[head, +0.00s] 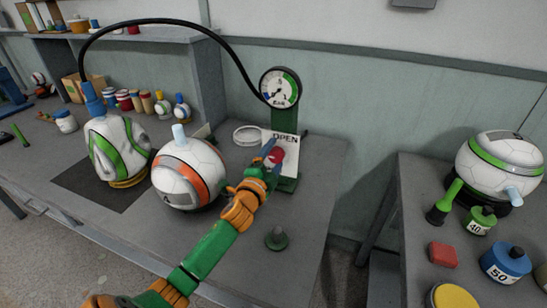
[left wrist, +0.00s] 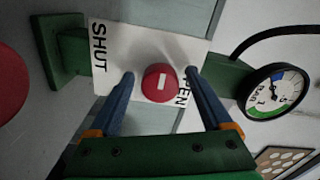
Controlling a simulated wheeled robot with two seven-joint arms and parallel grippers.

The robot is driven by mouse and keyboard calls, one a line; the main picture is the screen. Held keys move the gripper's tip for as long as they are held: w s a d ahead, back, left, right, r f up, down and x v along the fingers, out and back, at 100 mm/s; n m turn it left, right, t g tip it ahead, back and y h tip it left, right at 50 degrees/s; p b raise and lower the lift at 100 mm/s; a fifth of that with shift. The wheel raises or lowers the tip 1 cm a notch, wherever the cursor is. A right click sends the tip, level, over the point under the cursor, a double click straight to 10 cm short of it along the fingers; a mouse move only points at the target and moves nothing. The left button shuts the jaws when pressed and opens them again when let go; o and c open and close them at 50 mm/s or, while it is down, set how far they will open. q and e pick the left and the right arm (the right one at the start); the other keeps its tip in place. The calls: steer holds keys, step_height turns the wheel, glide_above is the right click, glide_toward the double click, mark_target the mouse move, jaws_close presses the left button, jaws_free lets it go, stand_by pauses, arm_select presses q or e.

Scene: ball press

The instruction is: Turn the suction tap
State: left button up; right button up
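The suction tap is a red round knob (head: 277,157) with a white bar, on a white plate (head: 286,140) lettered OPEN, fixed to a green post (head: 285,118). In the left wrist view the knob (left wrist: 161,83) shows face-on, with SHUT at the plate's left and OPEN partly hidden at its right. My left gripper (head: 268,152) is at the tap. In the left wrist view its two blue fingers (left wrist: 159,74) are open, one on each side of the knob, with visible gaps. My right gripper is not in view.
A dial gauge (head: 280,88) tops the post, and a black hose (head: 165,22) arches left to a deflated green-striped ball (head: 117,148). An orange-striped ball (head: 189,173) sits close left of my arm. A small green knobbed piece (head: 276,238) stands at the front. A second table (head: 415,225) is right.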

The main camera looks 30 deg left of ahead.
arm_select(q)
steer(key=v, duration=0.7)
